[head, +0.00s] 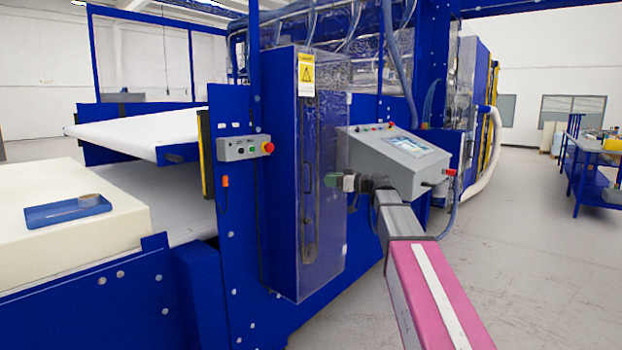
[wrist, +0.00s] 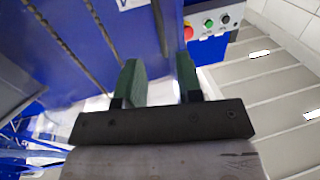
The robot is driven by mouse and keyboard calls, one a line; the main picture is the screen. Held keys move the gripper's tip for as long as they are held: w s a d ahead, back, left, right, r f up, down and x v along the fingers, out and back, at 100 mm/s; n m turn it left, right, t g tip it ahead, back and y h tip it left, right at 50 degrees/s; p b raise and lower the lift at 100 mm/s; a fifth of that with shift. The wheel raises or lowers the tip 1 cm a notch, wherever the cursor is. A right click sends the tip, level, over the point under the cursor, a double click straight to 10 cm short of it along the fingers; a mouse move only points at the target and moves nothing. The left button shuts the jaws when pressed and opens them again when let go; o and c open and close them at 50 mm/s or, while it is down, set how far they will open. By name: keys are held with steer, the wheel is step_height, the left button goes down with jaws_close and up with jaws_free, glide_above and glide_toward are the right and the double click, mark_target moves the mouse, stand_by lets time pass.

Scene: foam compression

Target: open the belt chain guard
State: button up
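The belt chain guard (head: 330,220) is a tall clear cover on the side of the blue machine, with a yellow warning label near its top. It looks shut. A dark vertical strip and a rounded lower end show through it, and I cannot clearly tell the handle from the parts behind. My gripper (head: 334,182) is in front of the guard's right part at about mid-height. In the wrist view my gripper (wrist: 158,78) has its two green fingers apart with nothing seen between them. Blue panel and the edge of a label lie beyond the fingertips.
A grey control console (head: 390,155) stands just right of the guard, close to my arm. A small button box (head: 245,147) is on the left. A foam block (head: 110,225) with a blue tray (head: 68,212) lies at far left. Open floor (head: 530,240) is at right.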

glide_above(311, 190)
steer(key=shift+w, duration=0.25)
jaws_close()
